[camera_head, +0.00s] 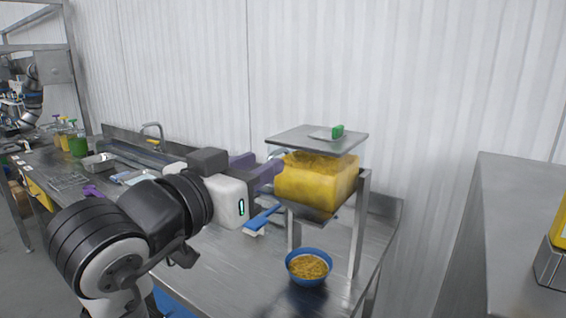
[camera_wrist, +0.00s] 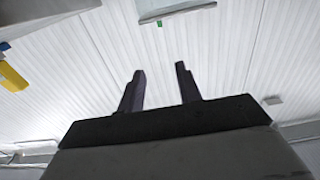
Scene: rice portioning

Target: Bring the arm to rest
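My gripper (camera_head: 262,172) is raised over the steel counter, beside the yellow rice container (camera_head: 318,182) in the head view. In the wrist view my gripper (camera_wrist: 158,86) has its two dark purple fingers apart, with nothing between them and the white wall behind. In the head view the fingertips overlap the container's left side; I cannot tell whether they touch it. A blue bowl (camera_head: 308,279) of yellow-brown grains stands on the counter below the container.
A metal stand (camera_head: 362,215) carries the container under a flat plate (camera_head: 296,138) with a green-handled tool (camera_head: 337,132). A blue-handled brush (camera_head: 262,220) is on the counter (camera_head: 235,270) near my arm. Bottles (camera_head: 77,145) stand far left. Another steel surface (camera_head: 520,205) is at right.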

